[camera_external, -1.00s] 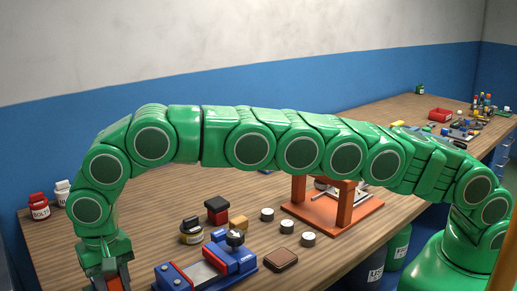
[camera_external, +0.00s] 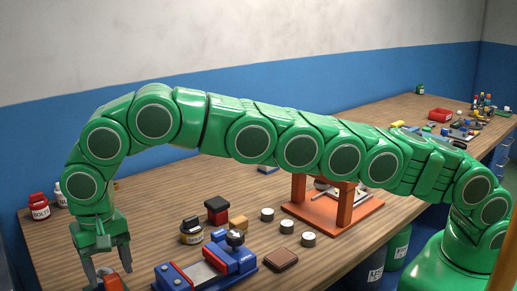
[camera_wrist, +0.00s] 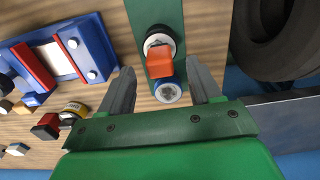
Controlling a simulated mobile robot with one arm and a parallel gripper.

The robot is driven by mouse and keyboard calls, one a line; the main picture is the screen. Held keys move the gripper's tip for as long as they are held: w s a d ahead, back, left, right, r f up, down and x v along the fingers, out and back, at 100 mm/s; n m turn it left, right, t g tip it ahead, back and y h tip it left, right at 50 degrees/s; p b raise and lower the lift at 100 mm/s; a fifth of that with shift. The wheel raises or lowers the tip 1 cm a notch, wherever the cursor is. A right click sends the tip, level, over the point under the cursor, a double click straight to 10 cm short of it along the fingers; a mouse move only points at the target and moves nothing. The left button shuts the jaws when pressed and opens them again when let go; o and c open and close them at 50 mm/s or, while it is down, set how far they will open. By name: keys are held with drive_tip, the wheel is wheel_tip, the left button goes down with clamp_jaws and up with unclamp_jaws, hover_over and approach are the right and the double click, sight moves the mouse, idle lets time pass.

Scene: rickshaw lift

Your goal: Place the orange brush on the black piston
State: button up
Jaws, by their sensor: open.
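The orange brush (camera_wrist: 159,64) shows between my fingertips in the wrist view, apart from both fingers. It overlaps the near edge of the round black piston (camera_wrist: 153,32), which has a pale rim. The brush seems to rest on the piston, but the contact is hard to see from above. My gripper (camera_wrist: 160,68) is open above them, one finger on each side. In the external view my gripper (camera_external: 109,272) is at the lower left, with the orange brush (camera_external: 112,284) just below it, cut by the frame edge.
A blue round-ended part (camera_wrist: 168,92) lies close to the brush, on a green strip (camera_wrist: 155,10). A large black tyre (camera_wrist: 275,35) stands right of the fingers. A blue and red vise (camera_external: 205,268) and several small bottles and blocks stand on the wooden bench (camera_external: 150,225).

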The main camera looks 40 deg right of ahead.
sight(111, 277)
drive_tip(key=shift+r, duration=1.65)
